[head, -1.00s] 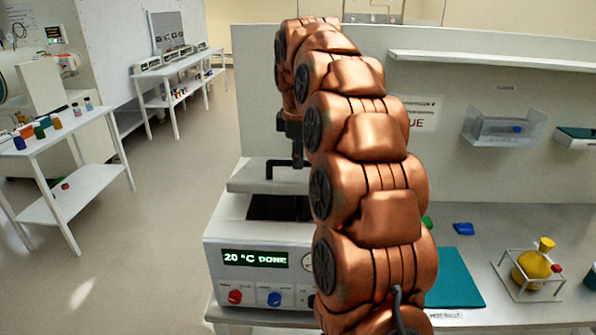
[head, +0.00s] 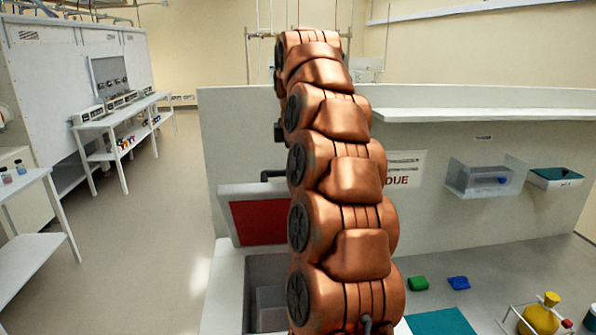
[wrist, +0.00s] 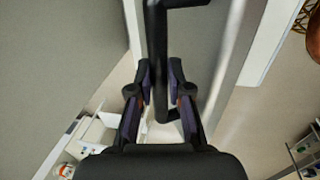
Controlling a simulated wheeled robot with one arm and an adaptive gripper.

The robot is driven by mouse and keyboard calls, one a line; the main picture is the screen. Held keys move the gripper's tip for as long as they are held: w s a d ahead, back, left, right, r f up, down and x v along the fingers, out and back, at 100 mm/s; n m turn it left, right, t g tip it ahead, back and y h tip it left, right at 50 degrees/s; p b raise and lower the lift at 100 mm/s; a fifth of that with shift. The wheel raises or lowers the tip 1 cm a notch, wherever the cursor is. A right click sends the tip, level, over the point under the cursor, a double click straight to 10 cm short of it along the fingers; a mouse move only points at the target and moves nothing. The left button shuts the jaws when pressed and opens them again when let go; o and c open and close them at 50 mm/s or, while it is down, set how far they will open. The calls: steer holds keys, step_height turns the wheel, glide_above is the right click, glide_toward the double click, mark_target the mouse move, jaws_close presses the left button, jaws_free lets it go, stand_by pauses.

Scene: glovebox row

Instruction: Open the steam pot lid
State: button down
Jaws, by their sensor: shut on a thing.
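The steam pot lid (head: 228,208) stands tilted up, with its red underside facing the head camera. The pot body (head: 230,275) is below it, with its grey inner well (head: 262,268) uncovered. My gripper (wrist: 160,85) is shut on the lid's black handle (wrist: 157,40) in the wrist view, the bar passing between its fingers. In the head view a bit of the handle (head: 270,175) shows at the lid's top edge. My copper arm hides the gripper and the lid's right side there.
A clear bin (head: 480,182) and a teal-topped tray (head: 556,177) are mounted on the back panel at the right. Green (head: 418,283) and blue (head: 458,283) pieces lie on the bench, near a teal mat (head: 440,322) and a yellow flask (head: 540,318) in a rack.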

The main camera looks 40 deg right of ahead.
steer(key=shift+w+d+f, duration=0.1)
steer(key=shift+w+d, duration=0.05)
steer(key=shift+w, duration=0.2)
steer(key=c, duration=1.5)
jaws_free()
steer(key=shift+c, duration=0.2)
steer(key=shift+o, duration=0.8)
steer(key=shift+w, duration=0.15)
steer(key=shift+o, duration=1.4)
